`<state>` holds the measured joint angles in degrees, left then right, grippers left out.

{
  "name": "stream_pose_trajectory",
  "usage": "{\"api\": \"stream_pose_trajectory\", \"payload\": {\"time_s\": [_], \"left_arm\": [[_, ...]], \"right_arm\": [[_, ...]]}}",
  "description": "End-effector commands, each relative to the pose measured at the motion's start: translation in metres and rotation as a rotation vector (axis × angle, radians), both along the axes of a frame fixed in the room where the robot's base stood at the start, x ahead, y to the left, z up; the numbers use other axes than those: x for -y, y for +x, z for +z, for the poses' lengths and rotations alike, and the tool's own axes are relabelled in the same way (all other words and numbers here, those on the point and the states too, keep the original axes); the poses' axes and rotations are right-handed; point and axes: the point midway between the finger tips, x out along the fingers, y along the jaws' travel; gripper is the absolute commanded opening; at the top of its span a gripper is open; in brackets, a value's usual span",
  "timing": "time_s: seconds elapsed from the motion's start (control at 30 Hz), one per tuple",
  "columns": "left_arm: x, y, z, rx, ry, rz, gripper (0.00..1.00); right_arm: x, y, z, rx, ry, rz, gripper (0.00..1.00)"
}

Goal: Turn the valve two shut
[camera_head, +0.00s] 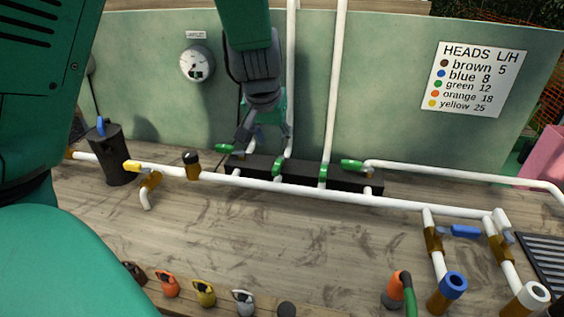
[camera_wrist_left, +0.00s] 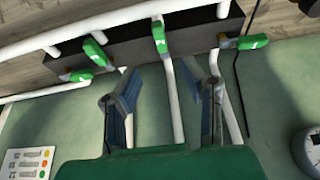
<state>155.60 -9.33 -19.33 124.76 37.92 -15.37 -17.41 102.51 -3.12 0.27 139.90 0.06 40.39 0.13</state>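A dark manifold block (camera_head: 300,170) at the foot of the green back panel carries several green valve handles. From the left in the head view they are one handle (camera_head: 226,148), a second (camera_head: 278,165), a third (camera_head: 323,174) and a fourth (camera_head: 352,163). My left gripper (camera_head: 264,142) is open and empty, just above the second handle from the left. In the left wrist view that handle (camera_wrist_left: 160,37) lies beyond the gap between the fingers (camera_wrist_left: 168,78), apart from them. No valve numbers are readable. My right gripper is not in view.
White vertical pipes (camera_head: 334,95) rise behind the block. A long white pipe (camera_head: 300,188) crosses in front. A gauge (camera_head: 196,64) and a heads sign (camera_head: 470,78) are on the panel.

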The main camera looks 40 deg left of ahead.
Motion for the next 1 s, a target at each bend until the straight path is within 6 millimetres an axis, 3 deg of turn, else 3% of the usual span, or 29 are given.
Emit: {"api": "stream_pose_trajectory", "payload": {"time_s": [0.2,0.5,0.93,0.97,1.0], "left_arm": [[-0.008,0.017,-0.049,-0.005,-0.004,0.001,0.36],[-0.018,0.033,-0.092,-0.002,-0.001,0.000,0.36],[-0.020,0.037,-0.101,0.000,0.000,0.000,0.36],[-0.020,0.037,-0.101,0.000,0.000,0.000,0.33],[-0.020,0.037,-0.101,0.000,0.000,0.000,0.19]], "right_arm": [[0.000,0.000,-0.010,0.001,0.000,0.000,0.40],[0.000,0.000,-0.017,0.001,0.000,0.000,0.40],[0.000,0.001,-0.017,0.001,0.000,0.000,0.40],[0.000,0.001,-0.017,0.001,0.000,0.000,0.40],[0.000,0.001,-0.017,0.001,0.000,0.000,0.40]]}}
